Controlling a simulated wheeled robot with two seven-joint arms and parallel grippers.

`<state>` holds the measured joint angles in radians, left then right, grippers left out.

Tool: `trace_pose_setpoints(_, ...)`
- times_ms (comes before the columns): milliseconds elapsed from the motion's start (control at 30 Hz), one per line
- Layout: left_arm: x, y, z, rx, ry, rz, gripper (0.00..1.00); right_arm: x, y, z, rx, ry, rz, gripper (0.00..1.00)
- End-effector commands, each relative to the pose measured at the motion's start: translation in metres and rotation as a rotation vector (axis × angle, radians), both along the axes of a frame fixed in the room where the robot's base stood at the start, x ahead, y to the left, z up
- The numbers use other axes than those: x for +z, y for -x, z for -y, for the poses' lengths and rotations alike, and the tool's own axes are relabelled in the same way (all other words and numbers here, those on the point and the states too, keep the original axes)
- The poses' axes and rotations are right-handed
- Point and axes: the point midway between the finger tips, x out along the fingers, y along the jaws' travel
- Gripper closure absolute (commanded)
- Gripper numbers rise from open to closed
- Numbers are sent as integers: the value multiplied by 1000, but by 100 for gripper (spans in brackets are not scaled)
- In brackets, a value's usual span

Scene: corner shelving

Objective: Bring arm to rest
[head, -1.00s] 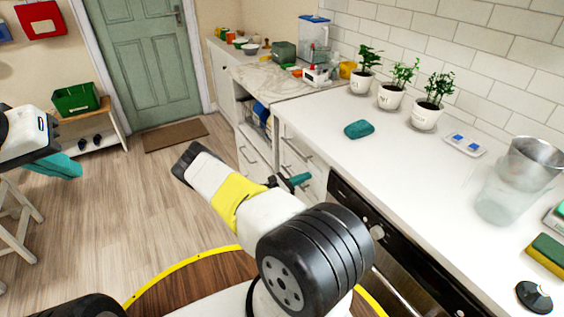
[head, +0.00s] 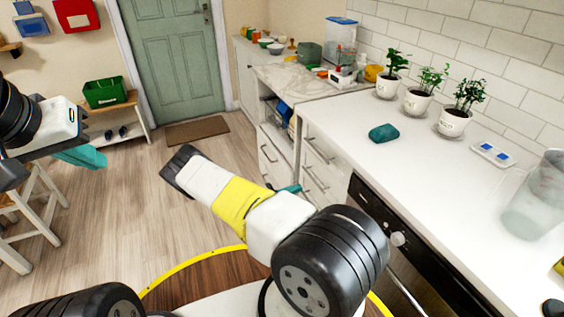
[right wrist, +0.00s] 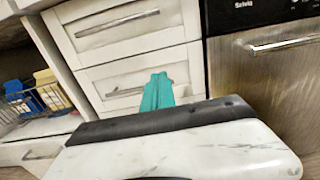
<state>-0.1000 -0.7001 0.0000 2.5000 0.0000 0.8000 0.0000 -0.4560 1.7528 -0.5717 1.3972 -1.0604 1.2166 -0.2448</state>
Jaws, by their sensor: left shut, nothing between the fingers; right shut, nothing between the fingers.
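My left gripper (head: 84,158) shows at the left of the head view, its teal fingers shut and empty in the air beside the wooden stool. My right arm reaches out from the bottom of the head view, bent at a yellow-banded link. My right gripper (head: 292,188) is mostly hidden behind that arm, with only a bit of teal showing. In the right wrist view my right gripper (right wrist: 157,92) is shut and empty, with its teal fingers in front of white drawers (right wrist: 140,75). I cannot tell how far it is from them.
The white counter (head: 430,165) on the right bears a teal sponge-like block (head: 384,133), potted plants (head: 454,122) and a clear jug (head: 534,195). A dishwasher (head: 372,211) is below it. A wooden stool (head: 38,205) stands at left. The floor (head: 130,195) between is clear.

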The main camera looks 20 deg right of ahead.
Motion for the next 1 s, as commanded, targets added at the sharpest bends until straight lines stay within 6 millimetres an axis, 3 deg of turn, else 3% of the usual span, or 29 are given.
trace_pose_setpoints(200, 0, 0, 0, 0, 0, 0, 100, 4, 0, -3, -13, -11, 10, 100)
trace_pose_setpoints(367, 0, 0, 0, 0, 0, 0, 100, 31, 1, -5, -111, -98, 87, 100)
trace_pose_setpoints(667, 0, 0, 0, 0, 0, 0, 100, 114, 19, -24, -415, -412, 340, 100)
trace_pose_setpoints(1000, 0, 0, 0, 0, 0, 0, 100, 214, 49, -64, -694, -784, 622, 100)
